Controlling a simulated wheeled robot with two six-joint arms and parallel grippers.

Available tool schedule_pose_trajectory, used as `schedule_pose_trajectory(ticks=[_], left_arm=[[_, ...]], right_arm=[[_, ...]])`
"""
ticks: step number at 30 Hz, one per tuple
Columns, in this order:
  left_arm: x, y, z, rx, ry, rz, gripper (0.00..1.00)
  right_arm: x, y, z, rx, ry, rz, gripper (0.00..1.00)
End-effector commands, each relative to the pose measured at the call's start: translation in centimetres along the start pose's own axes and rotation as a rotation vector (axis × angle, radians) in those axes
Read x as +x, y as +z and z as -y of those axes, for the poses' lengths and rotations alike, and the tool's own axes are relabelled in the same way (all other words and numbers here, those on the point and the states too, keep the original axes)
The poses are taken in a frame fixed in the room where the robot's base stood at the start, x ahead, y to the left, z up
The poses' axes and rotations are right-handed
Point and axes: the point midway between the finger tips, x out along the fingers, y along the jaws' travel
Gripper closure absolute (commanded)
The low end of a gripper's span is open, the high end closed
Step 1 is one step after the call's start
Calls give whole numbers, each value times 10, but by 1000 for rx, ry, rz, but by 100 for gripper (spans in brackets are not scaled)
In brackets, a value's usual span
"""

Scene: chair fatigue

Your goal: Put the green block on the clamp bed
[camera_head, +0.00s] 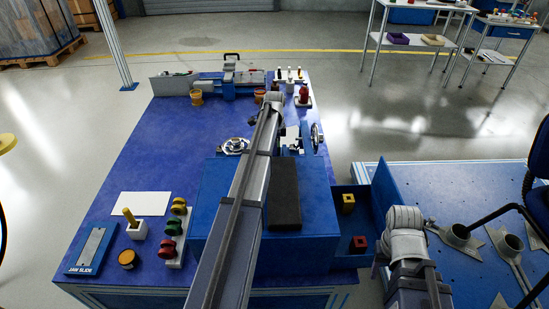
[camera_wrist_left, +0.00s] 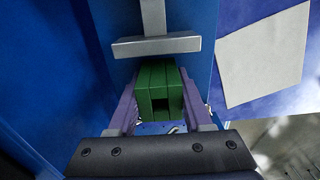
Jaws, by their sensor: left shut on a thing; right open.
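The green block (camera_wrist_left: 158,88) shows in the left wrist view, between the two purple fingers of my left gripper (camera_wrist_left: 158,82). The gripper is shut on it. A grey T-shaped piece (camera_wrist_left: 156,45) is just beyond the block; whether they touch I cannot tell. In the head view my left arm reaches over the bench and hides its own gripper and the block. A clamp-like device (camera_head: 291,140) with a handwheel (camera_head: 317,134) shows beside the arm's far end; its bed is not clearly visible. My right gripper (camera_head: 378,262) is open and empty, low at the right, partly hidden.
A yellow block (camera_head: 348,203) and a red block (camera_head: 359,243) sit in a blue tray (camera_head: 339,222) right of the blue box (camera_head: 318,215). A white sheet (camera_head: 141,204), a jaw slide plate (camera_head: 90,248) and coloured knobs stand at left. The bench's middle left is clear.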

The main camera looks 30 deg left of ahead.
Motion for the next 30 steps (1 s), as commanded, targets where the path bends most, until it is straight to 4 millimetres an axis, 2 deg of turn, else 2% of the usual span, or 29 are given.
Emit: schedule_pose_trajectory(ticks=[1, 14, 15, 22, 30], left_arm=[[9, 0, 0, 0, 0, 0, 100], [12, 0, 0, 0, 0, 0, 100], [10, 0, 0, 0, 0, 0, 46], [10, 0, 0, 0, 0, 0, 20], [10, 0, 0, 0, 0, 0, 20]], right_arm=[[9, -1, 1, 0, 0, 0, 50], [12, -1, 1, 0, 0, 0, 50], [10, -1, 1, 0, 0, 0, 50], [10, -1, 1, 0, 0, 0, 50], [10, -1, 1, 0, 0, 0, 50]])
